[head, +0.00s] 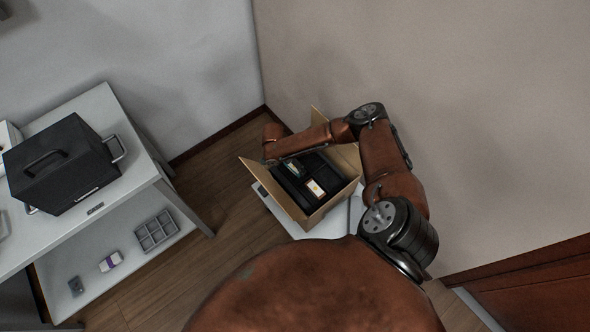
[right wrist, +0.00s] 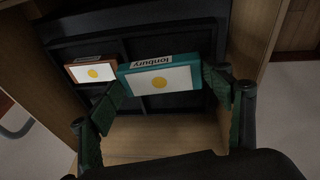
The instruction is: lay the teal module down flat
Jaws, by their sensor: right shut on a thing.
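The teal module (right wrist: 160,78), with a white face and a yellow dot, is between the two fingers of my right gripper (right wrist: 163,90) in the right wrist view. The gripper is shut on it by its sides. In the head view the module (head: 294,169) shows only in part, at the black insert (head: 291,189) inside the open cardboard box (head: 274,202). I cannot tell whether it touches the insert. An orange module (right wrist: 91,72) sits beside it in the insert; it also shows in the head view (head: 315,188). My left gripper is out of view.
The box flaps stand open near the wall corner. A white table (head: 150,163) on the left holds a black case (head: 62,165) with handles. Its lower shelf bears a grey divided tray (head: 156,231) and small items. Wood floor lies between table and box.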

